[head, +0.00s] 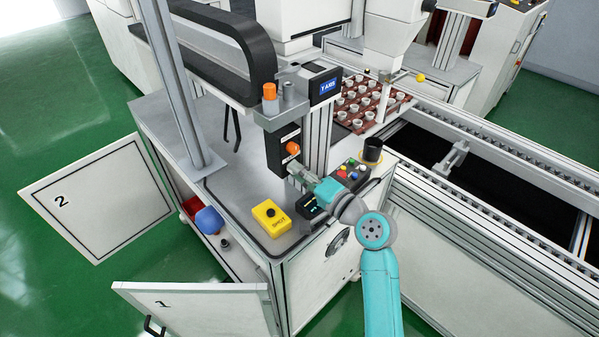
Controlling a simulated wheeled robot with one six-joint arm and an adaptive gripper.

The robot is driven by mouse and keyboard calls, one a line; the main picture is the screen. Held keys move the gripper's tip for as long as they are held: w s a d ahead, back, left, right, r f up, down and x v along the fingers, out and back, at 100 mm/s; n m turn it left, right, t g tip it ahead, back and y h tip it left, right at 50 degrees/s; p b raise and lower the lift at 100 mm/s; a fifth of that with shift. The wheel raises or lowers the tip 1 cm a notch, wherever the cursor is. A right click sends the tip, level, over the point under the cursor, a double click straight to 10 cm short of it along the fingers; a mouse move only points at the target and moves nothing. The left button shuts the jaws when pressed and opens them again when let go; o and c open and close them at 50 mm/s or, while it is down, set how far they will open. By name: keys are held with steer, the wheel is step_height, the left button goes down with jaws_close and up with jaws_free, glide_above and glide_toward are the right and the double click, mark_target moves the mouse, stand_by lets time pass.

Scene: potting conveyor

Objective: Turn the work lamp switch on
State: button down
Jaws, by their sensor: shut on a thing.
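A dark upright switch box (273,153) stands on the cabinet top, below the grey-black machine arm. It carries an orange knob (292,148) and small pale labels too small to read. My gripper (297,170) is at the box's front face, just below the orange knob. It is shut on a small switch knob there, which the fingers mostly hide. I cannot read which label belongs to that knob, nor see which way it is turned.
A yellow button box (271,217) and a dark panel with coloured buttons (350,174) lie close to my gripper. A black cup (373,150) stands at the right edge. Open doors marked 2 (100,200) and 1 (200,305) stick out. A conveyor (480,220) runs along the right.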

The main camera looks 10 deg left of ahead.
stand_by(0.3)
steer(key=c, duration=1.2)
jaws_free()
steer(key=v, duration=1.2)
steer(key=shift+f, duration=0.15)
